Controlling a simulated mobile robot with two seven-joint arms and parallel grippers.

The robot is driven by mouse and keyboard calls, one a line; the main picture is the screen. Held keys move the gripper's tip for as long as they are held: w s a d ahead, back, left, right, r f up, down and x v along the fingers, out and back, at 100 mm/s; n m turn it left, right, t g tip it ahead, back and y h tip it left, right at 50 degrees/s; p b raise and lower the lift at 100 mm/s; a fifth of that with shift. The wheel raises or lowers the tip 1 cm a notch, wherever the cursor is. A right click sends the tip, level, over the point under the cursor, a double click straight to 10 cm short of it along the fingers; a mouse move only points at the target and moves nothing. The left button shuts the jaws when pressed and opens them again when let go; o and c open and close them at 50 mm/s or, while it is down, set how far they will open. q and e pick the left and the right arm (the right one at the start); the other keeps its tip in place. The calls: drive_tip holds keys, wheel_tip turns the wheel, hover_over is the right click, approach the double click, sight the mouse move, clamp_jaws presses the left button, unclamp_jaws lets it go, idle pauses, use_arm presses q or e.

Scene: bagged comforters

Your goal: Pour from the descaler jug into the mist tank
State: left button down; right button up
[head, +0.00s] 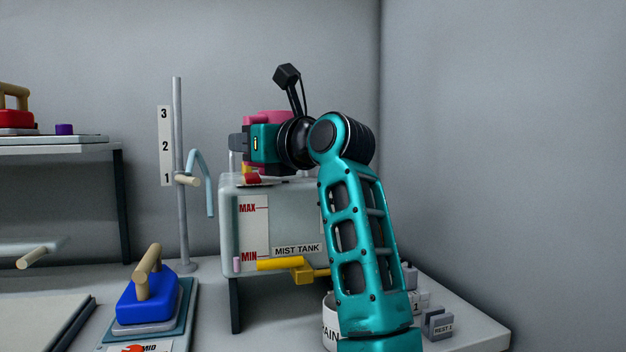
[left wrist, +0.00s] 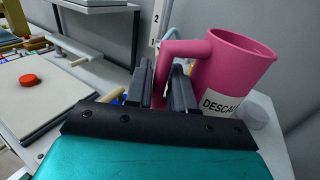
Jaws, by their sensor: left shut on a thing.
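The pink descaler jug (left wrist: 228,75) stands out in the left wrist view, its open mouth facing up and its label partly cut off by my gripper. My left gripper (left wrist: 172,88) is shut on the jug's handle. In the head view my left gripper (head: 238,143) is above the mist tank, and it hides most of the jug (head: 267,116). The mist tank (head: 285,225) is a pale box with MAX and MIN marks, raised on dark legs. A small red part (head: 253,180) lies on its top. I see no stream of liquid. My right gripper is not in view.
A yellow valve (head: 285,264) projects from the tank's front. A white drain cup (head: 331,322) is below it. A grey pole (head: 179,220) with a bent blue tube stands left of the tank. A blue iron-like block (head: 147,300) sits in front. A shelf (head: 60,147) is at the left.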

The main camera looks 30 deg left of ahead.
sight(250, 116)
use_arm(q)
drive_tip(key=shift+r+p, duration=1.85)
drive_tip(key=shift+r, duration=0.3)
drive_tip(key=shift+f, duration=0.1)
